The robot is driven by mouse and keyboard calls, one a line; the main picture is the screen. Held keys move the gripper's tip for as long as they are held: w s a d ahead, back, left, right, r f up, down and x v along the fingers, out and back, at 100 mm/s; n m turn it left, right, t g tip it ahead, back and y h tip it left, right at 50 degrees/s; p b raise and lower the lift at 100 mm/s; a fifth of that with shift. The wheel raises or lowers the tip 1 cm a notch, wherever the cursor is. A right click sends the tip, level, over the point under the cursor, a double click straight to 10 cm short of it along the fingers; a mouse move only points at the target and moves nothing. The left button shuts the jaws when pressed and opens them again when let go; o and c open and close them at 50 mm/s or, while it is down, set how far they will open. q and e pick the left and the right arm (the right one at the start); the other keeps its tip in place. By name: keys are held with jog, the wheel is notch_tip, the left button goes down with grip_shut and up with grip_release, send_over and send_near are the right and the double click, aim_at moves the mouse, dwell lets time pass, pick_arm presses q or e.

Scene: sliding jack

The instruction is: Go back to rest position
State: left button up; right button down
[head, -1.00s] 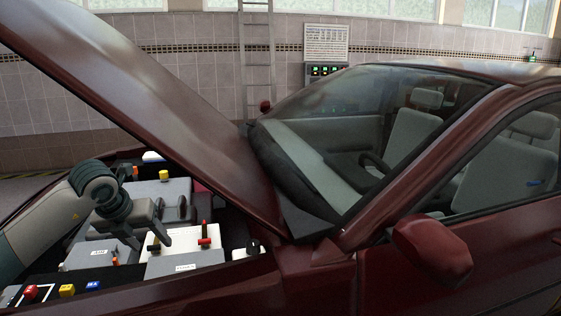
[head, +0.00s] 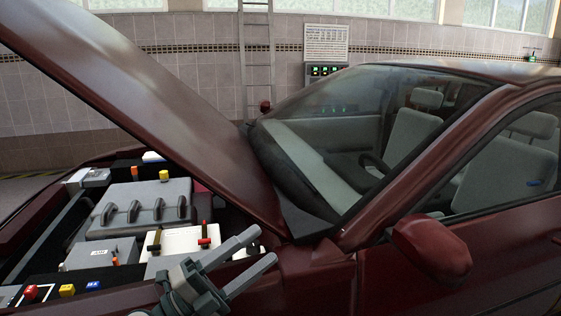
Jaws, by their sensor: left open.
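My left gripper (head: 254,254) is at the bottom middle of the head view, in front of the car's engine bay edge. Its two fingers are spread and point up and to the right, with nothing between them. My left arm's links are mostly below the picture. The dark red car (head: 420,290) stands with its hood (head: 150,105) raised. My right gripper is not in view.
The engine bay holds a grey ribbed cover (head: 140,208), a grey box (head: 103,254), a red button (head: 30,291) and a yellow one (head: 67,290). The side mirror (head: 432,247) juts out at the right. A ladder (head: 257,60) stands at the back wall.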

pick_arm(q)
jog(key=w+a+f+n+t+y, duration=0.1)
jog(key=a+f+n+t+y, duration=0.6)
jog(key=a+n+t+y, duration=0.8)
jog(key=s+a+f+n+g+y, duration=0.2)
jog(key=f+n+g+y, duration=0.1)
jog(key=f+n+g, duration=0.3)
jog(key=s+a+f+n+g+y, duration=0.1)
jog(key=s+f+n+g+y, duration=0.2)
jog(key=f, duration=0.5)
jog(key=s+a+f+n+g, duration=0.2)
jog(key=s+f+n+g, duration=0.2)
jog(key=s+f+g, duration=0.7)
jog(key=s+d+f+g+h, duration=0.1)
jog(key=s+f, duration=0.4)
jog(key=s, duration=0.4)
jog(key=s+d+f+g, duration=0.1)
jog(key=s+f+g, duration=0.1)
jog(key=s+f, duration=0.5)
jog(key=d+f+t, duration=0.1)
jog(key=d+f, duration=0.1)
jog(key=f, duration=1.3)
jog(key=d+f+t+h+p, duration=0.1)
jog(key=d+f, duration=0.1)
jog(key=f, duration=1.4)
jog(key=shift+w+f, duration=0.25)
jog(key=shift+f, duration=0.05)
